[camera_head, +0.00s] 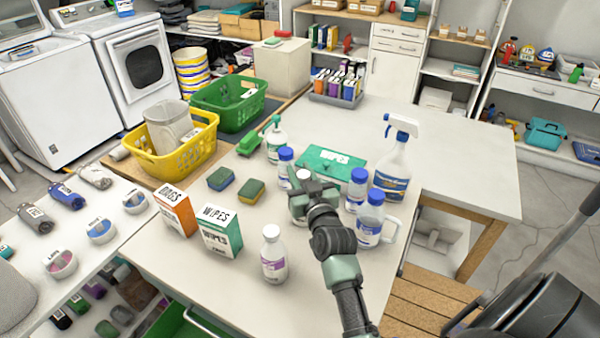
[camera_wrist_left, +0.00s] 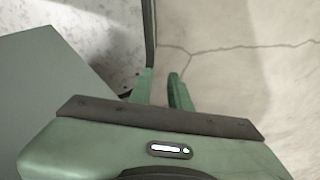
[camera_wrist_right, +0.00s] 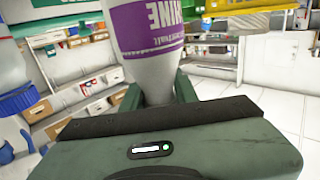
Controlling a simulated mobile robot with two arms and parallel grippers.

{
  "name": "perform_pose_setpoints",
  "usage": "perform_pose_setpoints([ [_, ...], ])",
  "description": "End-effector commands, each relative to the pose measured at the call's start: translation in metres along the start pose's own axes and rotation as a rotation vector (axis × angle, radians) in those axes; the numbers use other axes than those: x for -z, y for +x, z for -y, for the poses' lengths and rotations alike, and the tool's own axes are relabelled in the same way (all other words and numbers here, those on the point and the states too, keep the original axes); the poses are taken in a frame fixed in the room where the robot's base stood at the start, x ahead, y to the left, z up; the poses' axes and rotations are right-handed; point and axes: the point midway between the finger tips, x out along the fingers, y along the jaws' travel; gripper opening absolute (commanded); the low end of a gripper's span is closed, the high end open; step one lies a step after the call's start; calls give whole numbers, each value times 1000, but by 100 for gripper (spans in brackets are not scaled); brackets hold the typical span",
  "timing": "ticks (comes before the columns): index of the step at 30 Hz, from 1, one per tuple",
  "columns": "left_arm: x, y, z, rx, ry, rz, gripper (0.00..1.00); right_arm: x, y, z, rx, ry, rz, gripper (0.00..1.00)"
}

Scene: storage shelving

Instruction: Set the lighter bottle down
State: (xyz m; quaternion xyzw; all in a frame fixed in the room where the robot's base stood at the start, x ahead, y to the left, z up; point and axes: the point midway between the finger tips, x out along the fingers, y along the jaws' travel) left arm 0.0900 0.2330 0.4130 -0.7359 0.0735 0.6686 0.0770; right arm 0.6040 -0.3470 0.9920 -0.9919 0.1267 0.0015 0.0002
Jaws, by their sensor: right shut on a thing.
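My right gripper (camera_head: 312,188) is among the bottles on the white table. It is shut on a white bottle with a white cap (camera_head: 303,174). In the right wrist view this held bottle (camera_wrist_right: 148,28) has a purple label and stands between the two fingers. A similar white-capped bottle with a purple label (camera_head: 272,256) stands upright at the table's front. I cannot tell whether the held bottle touches the table, nor which bottle is lighter. My left gripper (camera_wrist_left: 162,88) shows only in its wrist view, its fingers apart and empty above the floor.
Blue-capped bottles (camera_head: 369,219) stand close right of the held bottle. A spray bottle (camera_head: 395,165) and a green case (camera_head: 330,163) are behind. The table's front middle and back right are clear.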

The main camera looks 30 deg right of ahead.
Motion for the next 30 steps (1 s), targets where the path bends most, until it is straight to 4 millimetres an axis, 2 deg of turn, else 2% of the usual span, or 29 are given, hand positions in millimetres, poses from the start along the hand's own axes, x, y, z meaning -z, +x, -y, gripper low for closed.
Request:
perform_pose_setpoints([
  [11, -6, 2, -1, -2, 2, 9, 19, -4, 0, 0, 0, 0, -1, 0],
  [12, -6, 1, -1, -2, 2, 9, 19, -3, 0, 0, 0, 0, -1, 37],
  [14, -5, 1, -1, -1, 2, 8, 19, -3, 0, 0, 0, 0, -1, 51],
  [25, -3, -1, 0, 0, 3, 5, 19, 2, 0, 0, 0, 1, -2, 51],
  [30, -1, -12, 1, 1, 3, 4, 19, 1, -23, 0, 0, 0, 3, 51],
])
